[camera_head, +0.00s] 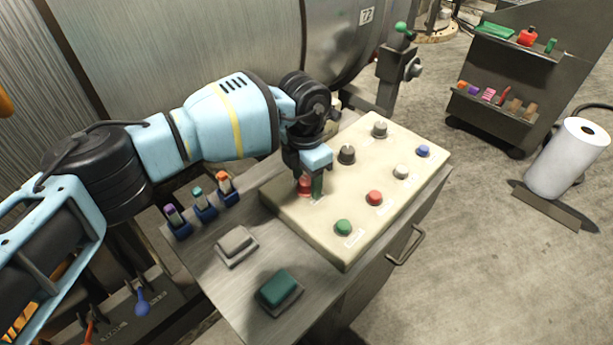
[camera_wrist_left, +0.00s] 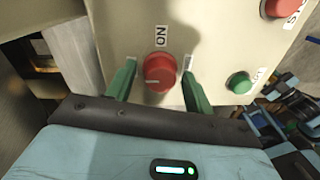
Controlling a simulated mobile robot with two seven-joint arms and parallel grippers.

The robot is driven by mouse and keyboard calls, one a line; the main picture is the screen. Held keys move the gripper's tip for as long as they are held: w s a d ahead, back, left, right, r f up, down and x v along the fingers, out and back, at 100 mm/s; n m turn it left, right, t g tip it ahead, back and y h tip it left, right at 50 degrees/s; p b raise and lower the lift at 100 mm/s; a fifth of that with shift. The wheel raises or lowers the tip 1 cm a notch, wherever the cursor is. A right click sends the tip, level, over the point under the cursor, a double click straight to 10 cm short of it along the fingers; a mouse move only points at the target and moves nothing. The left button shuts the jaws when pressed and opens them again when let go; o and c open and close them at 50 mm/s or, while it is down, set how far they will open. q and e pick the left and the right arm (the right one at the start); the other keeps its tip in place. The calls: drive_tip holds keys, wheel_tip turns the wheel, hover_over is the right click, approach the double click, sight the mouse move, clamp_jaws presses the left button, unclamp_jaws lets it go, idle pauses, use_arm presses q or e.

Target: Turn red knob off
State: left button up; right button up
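The red knob (camera_head: 305,186) sits near the left corner of the cream control panel (camera_head: 385,190). In the left wrist view the red knob (camera_wrist_left: 159,71) shows whole, with a pale line on its left part and an "ON" label above it. My left gripper (camera_head: 311,187) is at the knob, pointing down at the panel. In the left wrist view its two green fingers (camera_wrist_left: 158,88) stand apart, one on each side of the knob, with gaps visible. Part of the knob is hidden by the gripper in the head view. My right gripper is not seen.
Grey (camera_head: 236,245) and green (camera_head: 280,291) blocks lie in front. Small coloured-top items (camera_head: 204,203) stand left.

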sight(306, 179)
use_arm(q)
drive_tip(key=shift+w+a+r, duration=0.1)
drive_tip(key=shift+r, duration=3.8)
drive_tip(key=shift+f, duration=0.1)
